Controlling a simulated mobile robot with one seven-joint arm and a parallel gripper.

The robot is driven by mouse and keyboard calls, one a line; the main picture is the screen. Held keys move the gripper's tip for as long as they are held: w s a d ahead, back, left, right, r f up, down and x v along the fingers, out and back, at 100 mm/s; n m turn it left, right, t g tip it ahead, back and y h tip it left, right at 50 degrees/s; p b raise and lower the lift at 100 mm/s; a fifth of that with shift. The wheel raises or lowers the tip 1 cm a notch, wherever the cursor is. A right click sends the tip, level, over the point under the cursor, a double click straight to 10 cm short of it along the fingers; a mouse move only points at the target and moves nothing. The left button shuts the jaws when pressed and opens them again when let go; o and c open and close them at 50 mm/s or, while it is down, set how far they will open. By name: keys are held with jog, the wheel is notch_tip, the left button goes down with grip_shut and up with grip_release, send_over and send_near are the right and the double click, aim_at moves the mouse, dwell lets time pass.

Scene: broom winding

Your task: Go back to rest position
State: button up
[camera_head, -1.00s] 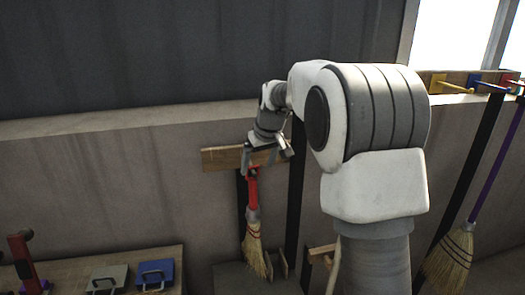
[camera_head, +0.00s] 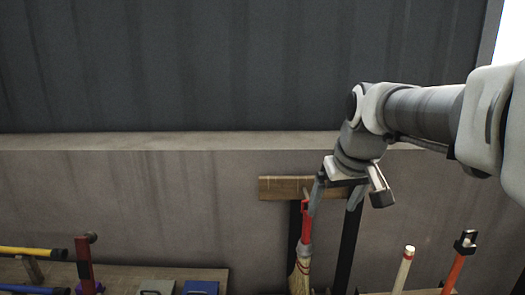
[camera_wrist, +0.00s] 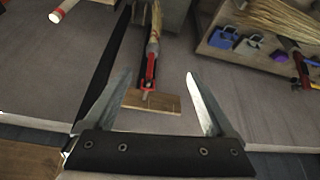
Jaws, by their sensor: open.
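My gripper (camera_head: 350,195) is open and empty in the head view, in front of the wall at right of centre. Its two fingers are spread wide in the wrist view (camera_wrist: 158,78). A short broom with a red handle (camera_head: 306,226) and straw bristles (camera_head: 300,277) hangs upright at a wooden board (camera_head: 283,188) on the wall. In the wrist view the broom's red handle (camera_wrist: 150,68) and the board (camera_wrist: 150,102) lie beyond and between the fingers, and no finger closes on them. The gripper partly hides the board's right part in the head view.
A shelf (camera_head: 140,276) at lower left holds a red-handled tool (camera_head: 84,265), a blue block (camera_head: 200,288) and yellow-handled tools (camera_head: 32,252). A white-and-red stick end (camera_head: 403,266) and an orange handle (camera_head: 458,268) stand at lower right. The wall above is clear.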

jog(key=s+f+m, duration=0.1)
jog(key=s+f, duration=0.2)
jog(key=s, duration=0.6)
jog(key=s+f, duration=0.4)
jog(key=s, duration=0.6)
jog(key=shift+m+t+h, duration=0.3)
jog(key=shift+m, duration=0.1)
